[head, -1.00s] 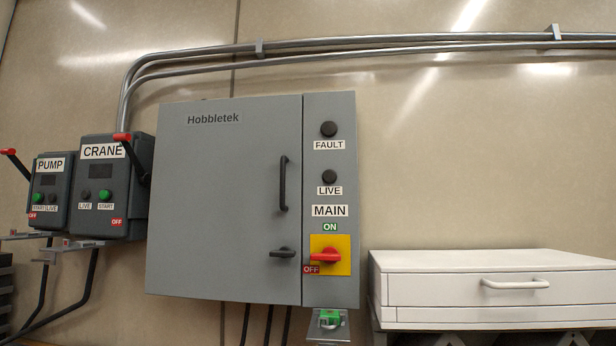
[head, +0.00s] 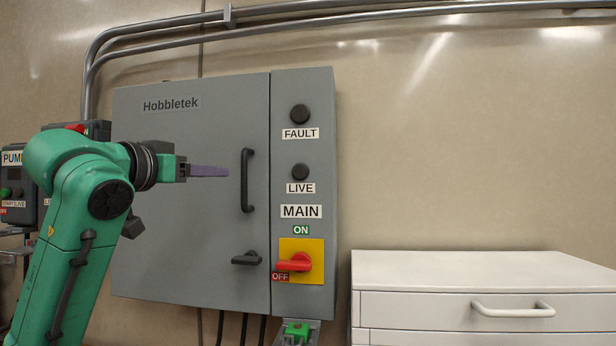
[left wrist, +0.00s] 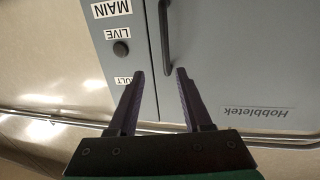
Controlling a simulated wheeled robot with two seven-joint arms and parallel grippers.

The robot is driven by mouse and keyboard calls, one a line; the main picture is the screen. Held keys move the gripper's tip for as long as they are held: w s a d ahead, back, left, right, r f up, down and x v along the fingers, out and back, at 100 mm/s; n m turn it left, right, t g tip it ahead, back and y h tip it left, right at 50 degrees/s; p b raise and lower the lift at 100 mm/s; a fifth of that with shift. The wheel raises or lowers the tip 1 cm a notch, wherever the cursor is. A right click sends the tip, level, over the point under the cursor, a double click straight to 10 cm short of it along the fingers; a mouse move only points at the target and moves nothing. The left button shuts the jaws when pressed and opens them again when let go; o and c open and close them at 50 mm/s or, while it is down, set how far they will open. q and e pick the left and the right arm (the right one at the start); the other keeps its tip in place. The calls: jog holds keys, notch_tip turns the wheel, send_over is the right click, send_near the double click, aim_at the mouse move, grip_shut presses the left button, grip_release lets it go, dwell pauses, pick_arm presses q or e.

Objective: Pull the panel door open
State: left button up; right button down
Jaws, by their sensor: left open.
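The grey panel door (head: 190,220), marked Hobbletek, looks closed, its right edge flush with the fixed strip of the cabinet. Its black vertical bar handle (head: 247,181) is near that edge, with a small black latch (head: 247,258) below. My left gripper (head: 226,171) points right, just left of the bar handle in the head view. In the left wrist view its two fingers (left wrist: 158,74) are spread and empty, and the bar handle (left wrist: 166,45) lies beyond the tips, apart from them. My right gripper is not in view.
The fixed strip carries FAULT and LIVE lamps and a red MAIN switch (head: 296,262) turned toward OFF. A white drawer unit (head: 460,270) stands at the right. The PUMP box (head: 18,190) is at the left, and the CRANE box is mostly hidden by my arm. Pipes (head: 330,17) run above.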

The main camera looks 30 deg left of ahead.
pick_arm(q)
jog(key=p, duration=0.3)
send_near(242, 174)
jog(key=w, duration=0.2)
jog(key=w+p, duration=0.1)
jog(key=w, duration=0.1)
jog(key=w+p, duration=0.1)
jog(key=w, duration=0.2)
jog(key=w+a+p, duration=0.1)
jog(key=w, duration=0.2)
jog(key=shift+w+r+p, duration=0.1)
jog(key=shift+p, duration=0.25)
jog(key=shift+w+a, duration=0.1)
jog(key=shift+w, duration=0.2)
jog(key=shift+s+a+f, duration=0.1)
jog(key=shift+a+f, duration=0.1)
jog(key=shift+c, duration=0.3)
jog(key=shift+d, duration=0.1)
grip_shut()
